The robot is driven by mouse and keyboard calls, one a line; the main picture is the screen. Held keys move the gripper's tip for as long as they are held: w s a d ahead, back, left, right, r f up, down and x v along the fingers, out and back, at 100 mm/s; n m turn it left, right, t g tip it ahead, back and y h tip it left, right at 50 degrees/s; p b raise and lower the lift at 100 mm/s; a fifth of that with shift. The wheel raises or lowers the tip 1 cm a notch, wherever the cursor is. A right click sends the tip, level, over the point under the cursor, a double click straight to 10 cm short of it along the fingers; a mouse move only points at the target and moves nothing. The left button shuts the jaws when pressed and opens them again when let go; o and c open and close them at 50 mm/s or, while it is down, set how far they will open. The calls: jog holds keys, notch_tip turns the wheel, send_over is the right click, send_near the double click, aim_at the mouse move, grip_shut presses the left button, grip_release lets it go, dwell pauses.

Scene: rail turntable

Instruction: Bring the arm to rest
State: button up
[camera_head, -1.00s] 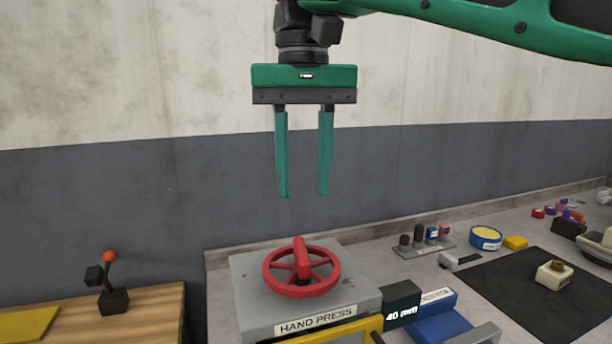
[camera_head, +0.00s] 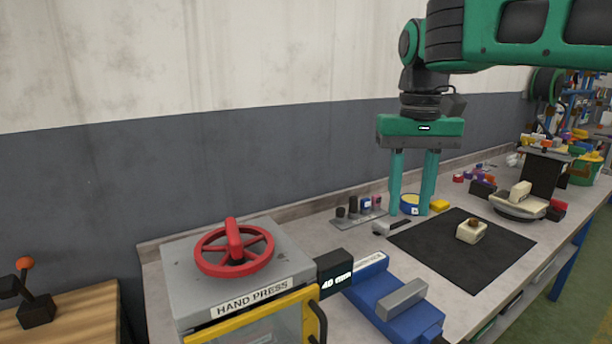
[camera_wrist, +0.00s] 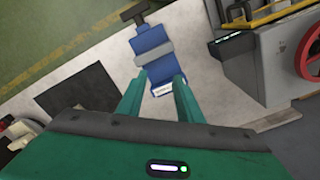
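My gripper (camera_head: 409,211) hangs fingers down above the workbench (camera_head: 345,243), in front of the wall. Its two green fingers are apart with nothing between them, so it is open and empty. In the wrist view, my gripper (camera_wrist: 151,84) points down toward a blue vise (camera_wrist: 152,45) on the bench, with a clear gap between the fingers. In the head view the fingertips overlap the blue and yellow round tin (camera_head: 411,204); I cannot tell how far above the bench they are.
A hand press (camera_head: 240,285) with a red wheel (camera_head: 234,249) stands at the left. The blue vise (camera_head: 395,300) is beside it. A black mat (camera_head: 440,258) bears a small beige block (camera_head: 471,231). A rack of dark pegs (camera_head: 360,212) stands near the wall.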

jog(key=s+d+f+m, duration=0.2)
jog(key=s+d+f, duration=0.25)
jog(key=d, duration=0.35)
jog(key=s+d+f+m, duration=0.1)
jog(key=s+d+f, duration=0.35)
jog(key=d, duration=0.45)
jog(key=s+d+f+m, duration=0.1)
jog(key=s+d+f, duration=0.1)
jog(key=s+f, duration=0.3)
jog(key=s+d+f+m, duration=0.2)
jog(key=s+d+f, duration=0.1)
jog(key=s+f, duration=0.3)
jog(key=shift+s+d, duration=0.35)
jog(key=shift+s, duration=0.8)
jog(key=shift+w+f, duration=0.25)
jog(key=shift+w, duration=0.35)
